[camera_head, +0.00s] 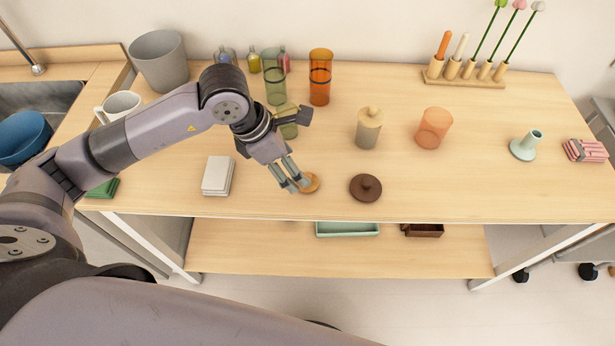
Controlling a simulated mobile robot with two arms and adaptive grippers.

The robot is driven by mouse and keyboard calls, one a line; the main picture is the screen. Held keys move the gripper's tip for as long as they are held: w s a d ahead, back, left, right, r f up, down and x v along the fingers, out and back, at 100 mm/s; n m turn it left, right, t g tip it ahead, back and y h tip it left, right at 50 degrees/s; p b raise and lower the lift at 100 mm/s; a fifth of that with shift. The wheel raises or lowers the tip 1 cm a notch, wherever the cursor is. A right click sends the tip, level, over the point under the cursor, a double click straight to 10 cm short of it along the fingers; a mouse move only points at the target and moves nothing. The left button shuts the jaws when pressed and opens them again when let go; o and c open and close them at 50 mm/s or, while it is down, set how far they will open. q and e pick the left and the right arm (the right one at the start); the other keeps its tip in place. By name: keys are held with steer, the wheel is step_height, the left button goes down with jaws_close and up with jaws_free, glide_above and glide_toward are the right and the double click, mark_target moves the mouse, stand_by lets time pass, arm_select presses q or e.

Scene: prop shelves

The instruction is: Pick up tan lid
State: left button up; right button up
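The tan lid (313,184) is a small round disc on the wooden table top, near its front edge. My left gripper (297,187) reaches down to it from the upper left, and its fingertips cover the lid's left part and middle. The two fingers stand close together with a narrow gap. I cannot tell whether they hold the lid's knob or are only beside it. My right gripper is not in view.
A dark brown lid (366,187) lies just right of the tan lid. A grey-tan lidded jar (369,130) and an orange cup (434,128) stand behind. Green (274,80) and orange (320,78) tumblers stand farther back.

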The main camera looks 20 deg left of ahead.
mark_target(315, 180)
arm_select(q)
steer(key=x, duration=0.3)
steer(key=p+x, duration=0.1)
steer(key=x, duration=0.1)
steer(key=w+p+x, duration=0.1)
steer(key=x, duration=0.1)
steer(key=shift+w+d+f, duration=0.1)
steer(key=shift+d+f, duration=0.1)
steer(key=shift+d, duration=0.05)
steer(key=shift+w+f, duration=0.1)
steer(key=shift+f, duration=0.2)
steer(key=shift+c, duration=0.2)
steer(key=shift+c, duration=1.2)
steer(key=c, duration=0.7)
